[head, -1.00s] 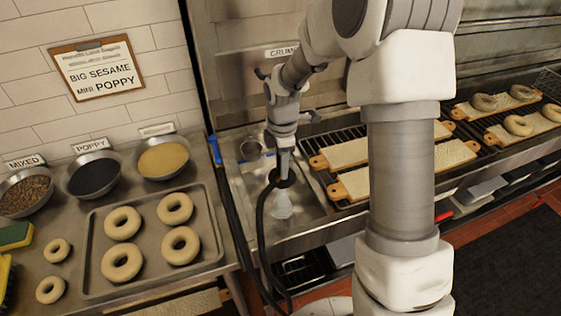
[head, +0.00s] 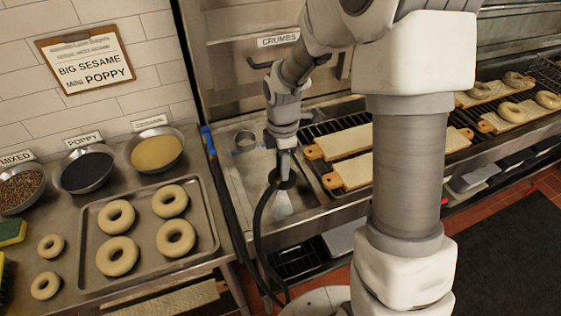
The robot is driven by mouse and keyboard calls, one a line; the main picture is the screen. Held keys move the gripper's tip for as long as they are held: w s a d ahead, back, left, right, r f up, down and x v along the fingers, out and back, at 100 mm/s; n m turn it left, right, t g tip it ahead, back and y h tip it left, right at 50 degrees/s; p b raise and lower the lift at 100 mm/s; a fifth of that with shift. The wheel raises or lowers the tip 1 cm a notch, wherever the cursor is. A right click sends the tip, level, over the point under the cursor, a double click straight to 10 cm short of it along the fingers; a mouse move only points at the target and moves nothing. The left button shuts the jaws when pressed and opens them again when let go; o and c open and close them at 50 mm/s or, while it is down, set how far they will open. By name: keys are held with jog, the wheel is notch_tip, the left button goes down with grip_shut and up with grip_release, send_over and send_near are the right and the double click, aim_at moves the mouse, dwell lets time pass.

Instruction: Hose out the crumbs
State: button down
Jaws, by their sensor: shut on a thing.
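My gripper (head: 284,168) points down over the metal basin (head: 236,183) left of the grill. It is shut on the black hose nozzle (head: 283,181); the fingertips are small and partly hidden by it. The black hose (head: 257,225) loops from the nozzle down over the basin's front edge. A pale cone, which looks like water spray (head: 283,206), spreads below the nozzle toward the basin floor. A sign reading CRUMBS (head: 278,40) is on the wall behind. I cannot make out single crumbs in the basin.
Wooden boards (head: 345,142) lie on the grill to the right, some with bagels. A tray (head: 150,262) of bagels and topping bowls (head: 87,171) are on the left counter.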

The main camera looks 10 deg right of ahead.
jog(key=shift+s+d, duration=0.2)
jog(key=shift+s, duration=0.7)
jog(key=w+a+p, duration=0.1)
jog(key=w+a, duration=0.1)
jog(key=w, duration=0.7)
jog(key=shift+w, duration=0.15)
dwell(1.1)
dwell(0.8)
